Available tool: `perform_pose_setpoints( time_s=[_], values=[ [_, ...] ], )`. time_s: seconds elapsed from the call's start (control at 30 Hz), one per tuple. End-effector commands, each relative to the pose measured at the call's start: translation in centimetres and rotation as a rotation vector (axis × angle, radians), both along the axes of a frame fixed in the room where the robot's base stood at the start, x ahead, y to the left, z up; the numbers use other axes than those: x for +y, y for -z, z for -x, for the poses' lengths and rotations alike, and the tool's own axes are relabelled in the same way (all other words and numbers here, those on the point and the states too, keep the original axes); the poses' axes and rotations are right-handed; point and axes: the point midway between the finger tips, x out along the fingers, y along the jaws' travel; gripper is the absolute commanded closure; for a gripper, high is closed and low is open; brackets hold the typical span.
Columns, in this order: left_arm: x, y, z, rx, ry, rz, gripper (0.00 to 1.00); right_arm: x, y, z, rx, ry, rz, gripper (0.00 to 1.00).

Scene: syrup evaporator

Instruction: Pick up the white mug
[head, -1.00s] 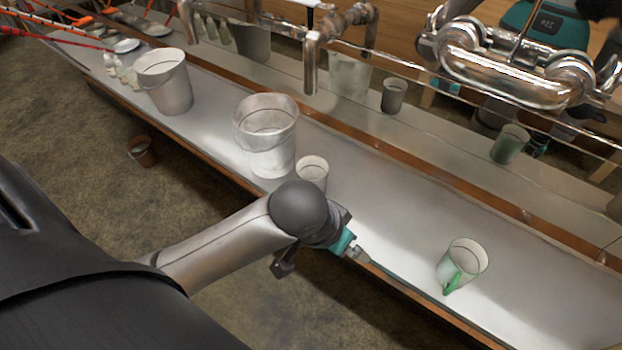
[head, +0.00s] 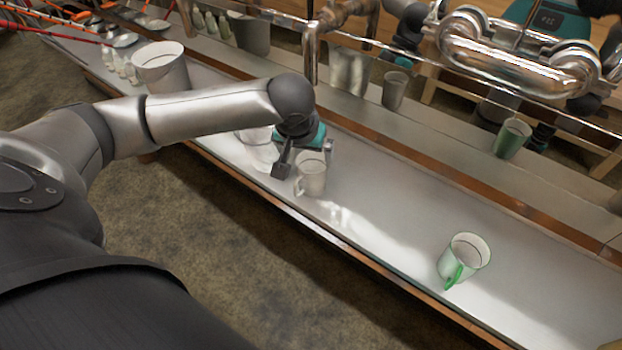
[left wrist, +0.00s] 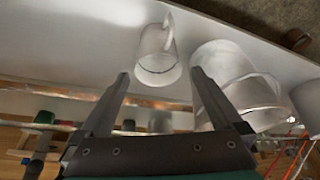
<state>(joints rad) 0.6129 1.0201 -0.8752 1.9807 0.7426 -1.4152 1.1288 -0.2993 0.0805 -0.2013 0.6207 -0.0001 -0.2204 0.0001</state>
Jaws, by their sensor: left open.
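The white mug (head: 312,181) stands upright on the metal counter in the head view, with its handle toward the left. In the left wrist view the mug (left wrist: 156,58) shows just beyond the fingertips, between their lines. My left gripper (head: 305,162) is open and empty, pointing down at the mug, with one finger to each side of its rim in the head view. The open fingers also show in the left wrist view (left wrist: 160,76). I cannot tell whether they touch the mug. My right gripper is not in view.
A white bucket (head: 263,158), partly hidden by my left arm, stands close left of the mug. Another bucket (head: 163,68) stands farther left. A green-handled mug (head: 464,260) is on the right. The counter between the mugs is clear. Pipes (head: 520,65) run behind.

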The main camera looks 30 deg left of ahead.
Motion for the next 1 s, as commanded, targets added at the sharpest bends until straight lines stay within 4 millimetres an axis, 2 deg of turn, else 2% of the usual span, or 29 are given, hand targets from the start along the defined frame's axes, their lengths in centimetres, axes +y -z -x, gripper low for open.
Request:
perform_pose_setpoints(
  time_s=[0.03, 0.2, 0.47, 0.73, 1.0],
  values=[
    [0.1, 1.4, -0.4, 0.001, 0.000, -0.001, 0.00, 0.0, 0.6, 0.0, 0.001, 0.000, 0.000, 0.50],
    [0.5, 4.2, -1.6, -0.001, 0.001, -0.001, 0.00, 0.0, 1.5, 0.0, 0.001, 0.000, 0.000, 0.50],
    [0.6, 5.9, -2.3, -0.002, 0.003, -0.001, 0.00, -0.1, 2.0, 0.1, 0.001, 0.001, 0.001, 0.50],
    [0.8, 9.6, -3.6, -0.001, 0.001, -0.002, 0.00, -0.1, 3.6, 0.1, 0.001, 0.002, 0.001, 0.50],
    [0.9, 10.2, -3.9, -0.003, 0.005, -0.002, 0.00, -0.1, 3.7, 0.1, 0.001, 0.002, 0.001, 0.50]
  ],
)
